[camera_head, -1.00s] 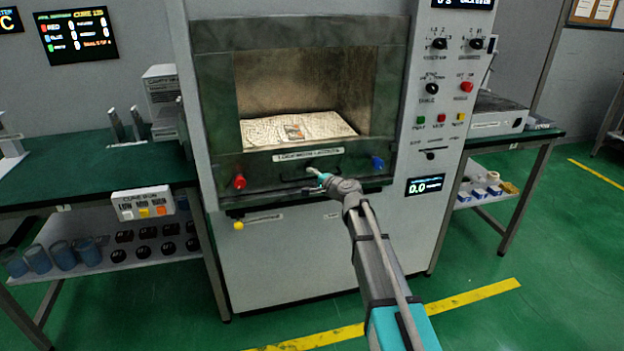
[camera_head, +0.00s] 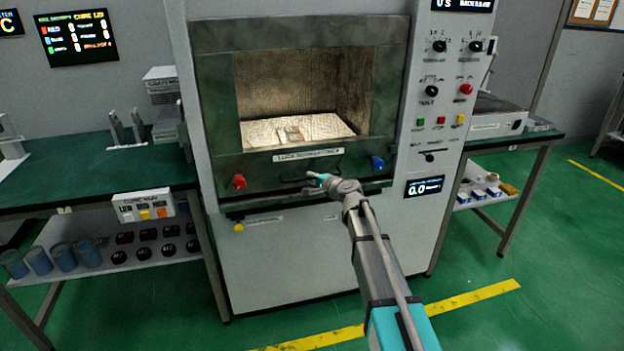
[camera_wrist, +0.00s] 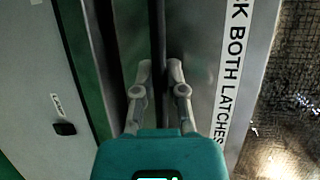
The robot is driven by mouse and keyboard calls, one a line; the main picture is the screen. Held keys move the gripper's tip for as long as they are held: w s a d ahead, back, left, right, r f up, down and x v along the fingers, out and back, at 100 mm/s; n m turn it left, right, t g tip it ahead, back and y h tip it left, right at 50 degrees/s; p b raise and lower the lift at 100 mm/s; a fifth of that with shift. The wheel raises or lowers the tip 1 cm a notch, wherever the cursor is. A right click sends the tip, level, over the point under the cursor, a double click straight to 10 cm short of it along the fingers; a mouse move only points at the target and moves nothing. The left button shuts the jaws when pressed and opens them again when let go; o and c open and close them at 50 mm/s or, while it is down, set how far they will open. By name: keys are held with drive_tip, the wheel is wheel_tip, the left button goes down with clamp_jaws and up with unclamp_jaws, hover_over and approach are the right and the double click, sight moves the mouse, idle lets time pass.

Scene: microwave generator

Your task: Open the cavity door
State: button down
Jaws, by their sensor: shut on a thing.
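The cavity door (camera_head: 215,100) is a dark framed panel on the front of the microwave generator, with a window onto a lit cavity. It looks closed, flush in its frame. A red latch knob (camera_head: 239,182) is at its lower left and a blue latch knob (camera_head: 377,163) at its lower right. A dark bar handle (camera_wrist: 157,30) runs along the lower door edge. My gripper (camera_head: 314,182) is at the handle. In the wrist view its two fingers (camera_wrist: 160,70) are on either side of the bar, shut on it. The exact contact is partly hidden.
A flat patterned sheet (camera_head: 340,127) lies in the cavity. A control panel (camera_head: 420,100) with knobs and buttons stands right of the door. A green-topped bench (camera_head: 60,165) is at the left and another (camera_head: 540,135) at the right. The green floor in front is clear.

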drive_tip(key=p, duration=4.6)
approach(301, 26)
drive_tip(key=x, duration=0.5)
drive_tip(key=shift+w+r, duration=0.1)
drive_tip(key=shift+w, duration=0.05)
drive_tip(key=c, duration=0.7)
unclamp_jaws()
drive_tip(key=shift+a, duration=0.1)
